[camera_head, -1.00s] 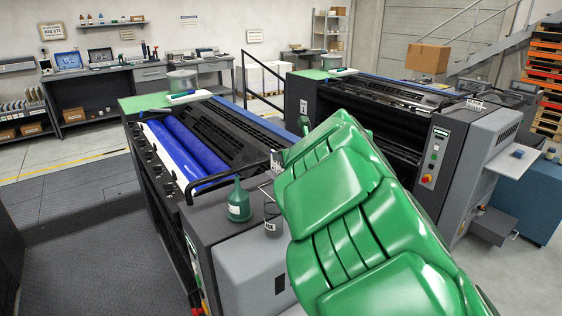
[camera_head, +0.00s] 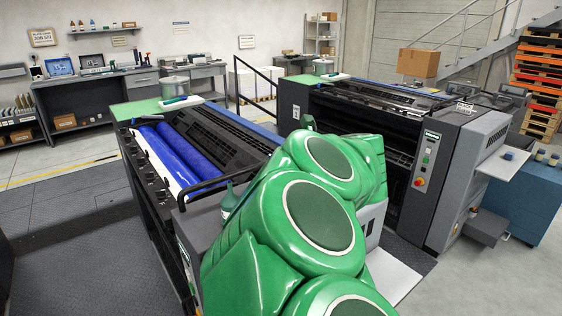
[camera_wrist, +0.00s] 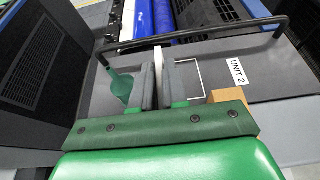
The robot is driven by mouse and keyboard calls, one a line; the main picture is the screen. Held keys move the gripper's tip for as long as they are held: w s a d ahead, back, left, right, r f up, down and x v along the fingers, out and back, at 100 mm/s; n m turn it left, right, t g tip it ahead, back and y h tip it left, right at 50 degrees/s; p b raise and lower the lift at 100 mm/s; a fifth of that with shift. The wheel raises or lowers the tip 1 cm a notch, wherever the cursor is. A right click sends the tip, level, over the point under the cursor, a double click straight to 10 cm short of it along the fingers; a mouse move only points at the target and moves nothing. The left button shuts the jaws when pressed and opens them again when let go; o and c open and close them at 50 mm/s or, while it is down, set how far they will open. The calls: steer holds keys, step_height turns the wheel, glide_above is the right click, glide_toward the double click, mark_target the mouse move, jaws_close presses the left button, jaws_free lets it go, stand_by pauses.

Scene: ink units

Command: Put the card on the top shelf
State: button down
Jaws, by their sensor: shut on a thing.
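In the wrist view my gripper (camera_wrist: 158,84) is shut on a thin pale card (camera_wrist: 158,56), seen edge-on between the two dark fingers. It is over the grey end of a press, beside a black bar handle (camera_wrist: 200,36). In the head view my green arm hides the gripper and the card. A wall shelf (camera_head: 107,29) with small bottles is at the upper left, above a dark workbench. A shelf rack (camera_head: 325,36) stands by the back wall. I cannot tell which one holds the top shelf.
A green bottle (camera_wrist: 122,84) stands left of my fingers; my arm mostly hides it in the head view. A "UNIT 2" label (camera_wrist: 237,72) is on the press. Blue rollers (camera_head: 178,150) lie beyond. A second press (camera_head: 455,160) is right. Floor at left is clear.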

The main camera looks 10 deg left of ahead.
steer(key=shift+s+d+r, duration=0.15)
steer(key=shift+s+r, duration=0.05)
steer(key=r, duration=0.5)
steer(key=shift+w+d, duration=0.1)
steer(key=shift+d, duration=0.15)
steer(key=w+d, duration=0.1)
steer(key=d, duration=3.1)
steer(key=f, duration=4)
steer(key=shift+w+a+f, duration=0.15)
steer(key=shift+w+a, duration=0.05)
steer(key=shift+f, duration=0.1)
steer(key=c, duration=1.1)
jaws_free()
steer(key=shift+c, duration=0.2)
